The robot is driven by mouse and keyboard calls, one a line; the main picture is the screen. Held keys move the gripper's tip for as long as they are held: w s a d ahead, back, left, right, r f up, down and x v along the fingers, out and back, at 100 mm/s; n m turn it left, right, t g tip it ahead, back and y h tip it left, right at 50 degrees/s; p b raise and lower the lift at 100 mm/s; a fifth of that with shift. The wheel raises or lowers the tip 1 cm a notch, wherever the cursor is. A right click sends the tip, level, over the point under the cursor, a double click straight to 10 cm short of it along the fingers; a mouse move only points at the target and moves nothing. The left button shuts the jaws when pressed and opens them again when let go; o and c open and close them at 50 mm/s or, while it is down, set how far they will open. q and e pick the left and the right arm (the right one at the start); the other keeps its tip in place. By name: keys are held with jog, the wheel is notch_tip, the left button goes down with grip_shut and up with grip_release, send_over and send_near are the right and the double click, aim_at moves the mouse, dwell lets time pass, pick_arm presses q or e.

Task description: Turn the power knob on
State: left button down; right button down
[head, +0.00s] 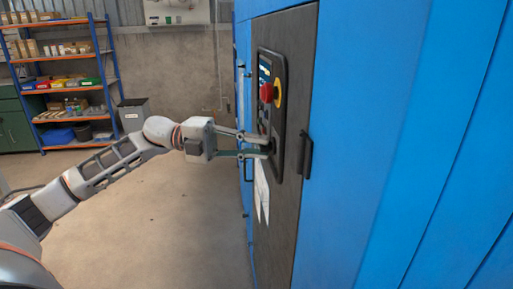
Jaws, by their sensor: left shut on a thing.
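A black control panel (281,88) is set in the dark grey door (306,62) of a large blue cabinet. A red emergency-stop button (267,93) on a yellow backing (277,93) sticks out from its upper part. My left gripper (268,147) reaches from the left to the lower part of the panel, below the red button. Its fingers are shut on a small dark thing at the panel face, which looks like the power knob. The fingertips mostly hide it, so its angle cannot be told. My right gripper is not in view.
A black door handle (305,153) sticks out just right of the panel. White paper sheets (261,191) hang below the panel. Blue cabinet walls (375,130) fill the right side. Shelving (63,83) with boxes and a grey bin (134,114) stand at the back left. The concrete floor (160,220) is clear.

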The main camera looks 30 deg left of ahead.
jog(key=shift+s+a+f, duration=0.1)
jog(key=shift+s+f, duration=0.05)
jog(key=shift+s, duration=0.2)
pick_arm(q)
jog(key=c, duration=2.2)
grip_release()
jog(key=shift+d, duration=0.1)
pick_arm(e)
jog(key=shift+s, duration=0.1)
pick_arm(q)
jog(key=shift+a, duration=0.25)
jog(key=v, duration=1.1)
jog(key=shift+s+a, duration=0.15)
jog(key=shift+a, duration=0.15)
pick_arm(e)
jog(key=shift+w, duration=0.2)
pick_arm(q)
jog(key=shift+a, duration=0.1)
